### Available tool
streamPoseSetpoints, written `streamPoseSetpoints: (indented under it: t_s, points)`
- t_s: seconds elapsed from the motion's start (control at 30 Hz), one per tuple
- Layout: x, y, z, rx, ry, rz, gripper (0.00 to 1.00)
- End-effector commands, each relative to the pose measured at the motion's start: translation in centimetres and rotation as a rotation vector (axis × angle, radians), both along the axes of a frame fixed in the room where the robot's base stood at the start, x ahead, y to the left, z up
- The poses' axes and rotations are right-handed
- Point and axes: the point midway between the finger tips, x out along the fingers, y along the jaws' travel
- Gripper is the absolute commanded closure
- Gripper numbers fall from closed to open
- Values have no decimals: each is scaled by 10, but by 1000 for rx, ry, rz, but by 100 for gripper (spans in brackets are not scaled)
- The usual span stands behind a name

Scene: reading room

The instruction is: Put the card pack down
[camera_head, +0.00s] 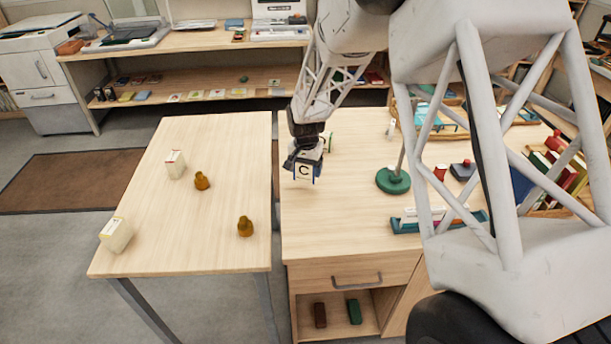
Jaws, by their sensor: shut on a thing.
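My gripper (305,158) is at the left part of the drawer desk (320,225), near its left edge. It points down and is shut on a small white and blue pack marked with a "C", the card pack (305,171). The fingers cover part of the pack. I cannot tell whether its underside touches the desk top or hangs a little above it.
Right of my gripper stand a green round lamp base (393,181) and a teal tray (408,226). The desk's front left is clear.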

Motion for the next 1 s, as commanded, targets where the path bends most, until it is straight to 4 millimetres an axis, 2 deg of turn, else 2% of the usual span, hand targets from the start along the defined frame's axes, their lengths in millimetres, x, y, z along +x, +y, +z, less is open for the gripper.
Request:
streamPoseSetpoints:
  t_s: [0.3, 0.77, 0.8, 0.9, 1.0]
  points:
    - [0, 0, -30, 0, 2, 0, 45]
    - [0, 0, -34, 0, 1, 0, 45]
    - [0, 0, -34, 0, 1, 0, 18]
    - [0, 0, -33, 0, 0, 0, 2]
    - [0, 0, -33, 0, 1, 0, 0]
